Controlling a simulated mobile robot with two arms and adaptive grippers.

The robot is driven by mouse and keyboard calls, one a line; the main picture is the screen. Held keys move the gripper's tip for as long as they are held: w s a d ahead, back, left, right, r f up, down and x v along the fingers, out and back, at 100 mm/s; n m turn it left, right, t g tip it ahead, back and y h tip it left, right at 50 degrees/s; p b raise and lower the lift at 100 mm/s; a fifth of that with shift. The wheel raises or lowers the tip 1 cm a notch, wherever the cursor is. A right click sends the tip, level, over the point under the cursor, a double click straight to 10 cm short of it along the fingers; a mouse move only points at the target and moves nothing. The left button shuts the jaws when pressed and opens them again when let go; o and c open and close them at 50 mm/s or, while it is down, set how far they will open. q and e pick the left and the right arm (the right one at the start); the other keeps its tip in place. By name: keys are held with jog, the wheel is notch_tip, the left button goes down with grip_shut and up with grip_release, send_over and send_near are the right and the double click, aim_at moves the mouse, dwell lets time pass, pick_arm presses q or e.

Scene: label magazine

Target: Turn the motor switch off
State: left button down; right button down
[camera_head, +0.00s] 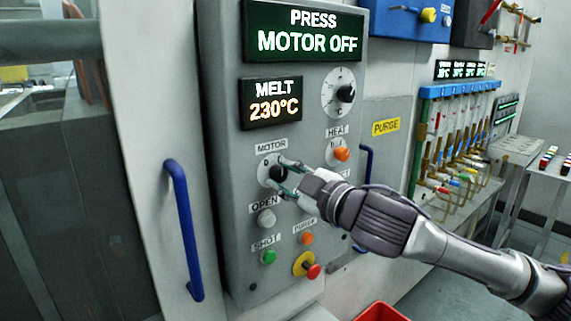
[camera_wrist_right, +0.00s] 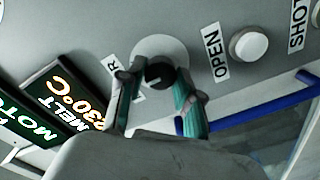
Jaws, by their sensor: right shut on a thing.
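The motor switch (camera_head: 278,173) is a black round knob on a pale round plate, under the MOTOR label (camera_head: 271,146) on the grey control panel. It also shows in the right wrist view (camera_wrist_right: 160,70). My right gripper (camera_head: 283,178) reaches in from the right, and its two fingers are shut on the knob, one on each side. The fingers show teal inner faces in the right wrist view (camera_wrist_right: 161,86). The fingers partly hide the knob in the head view. A display (camera_head: 303,32) at the panel's top reads PRESS MOTOR OFF. My left gripper is not in view.
A blue handle (camera_head: 184,230) stands left of the panel. A red bin (camera_head: 380,312) is below.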

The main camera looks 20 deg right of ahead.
jog(key=n+p, duration=0.2)
jog(key=n, duration=0.1)
jog(key=shift+r+n+p, duration=0.15)
jog(key=shift+n+p, duration=0.15)
jog(key=shift+p, duration=0.1)
jog(key=shift+n+p, duration=1.1)
jog(key=shift+n, duration=0.4)
jog(key=shift+f, duration=0.2)
jog(key=c, duration=0.8)
grip_release()
jog(key=shift+o, duration=0.2)
